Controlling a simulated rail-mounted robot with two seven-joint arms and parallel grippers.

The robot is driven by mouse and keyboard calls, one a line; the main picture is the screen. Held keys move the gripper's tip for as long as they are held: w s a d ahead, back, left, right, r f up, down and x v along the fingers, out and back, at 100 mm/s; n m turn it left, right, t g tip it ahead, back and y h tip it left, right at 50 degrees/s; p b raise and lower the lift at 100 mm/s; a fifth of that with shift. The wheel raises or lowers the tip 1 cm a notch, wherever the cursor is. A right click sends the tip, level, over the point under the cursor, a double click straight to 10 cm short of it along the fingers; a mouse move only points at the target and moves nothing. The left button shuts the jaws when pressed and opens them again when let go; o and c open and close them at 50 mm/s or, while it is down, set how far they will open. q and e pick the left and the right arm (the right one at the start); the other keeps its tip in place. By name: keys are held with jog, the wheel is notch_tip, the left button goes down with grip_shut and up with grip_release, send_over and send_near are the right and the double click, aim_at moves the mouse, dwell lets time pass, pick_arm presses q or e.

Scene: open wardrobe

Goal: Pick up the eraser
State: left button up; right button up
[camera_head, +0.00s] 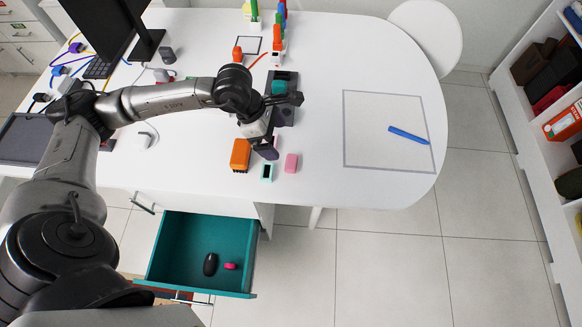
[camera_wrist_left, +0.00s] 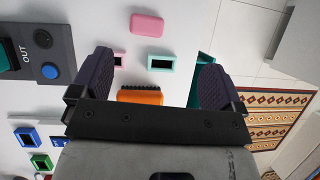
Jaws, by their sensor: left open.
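A pink block (camera_head: 291,162) that looks like an eraser lies flat near the table's front edge. In the left wrist view the pink block (camera_wrist_left: 147,24) is at the top, beyond the fingertips. My left gripper (camera_head: 264,148) is above the table, to the left of the pink block and apart from it. In the wrist view the left gripper (camera_wrist_left: 155,82) has its fingers wide apart with nothing held. An orange block with a dark bristly side (camera_head: 240,155) lies just left of the gripper, partly between the fingers in the wrist view. My right gripper is not seen.
A mint box with a dark opening (camera_head: 267,172) lies beside the pink block. A dark grey device (camera_head: 284,112) stands behind. An open teal drawer (camera_head: 178,232) below the table holds a mouse (camera_head: 210,264) and a small pink item (camera_head: 230,266). The table's right has a marked square (camera_head: 370,115) with a blue marker (camera_head: 408,135).

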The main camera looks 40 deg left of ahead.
pick_arm(q)
jog(key=a+f, duration=0.1)
jog(key=f, duration=0.1)
jog(key=y, duration=0.1)
send_near(291, 162)
jog(key=shift+x, duration=4.65)
jog(key=shift+r, duration=0.1)
jog(key=shift+c, duration=0.2)
jog(key=c, duration=1)
jog(key=shift+o, duration=0.2)
jog(key=shift+r, duration=0.1)
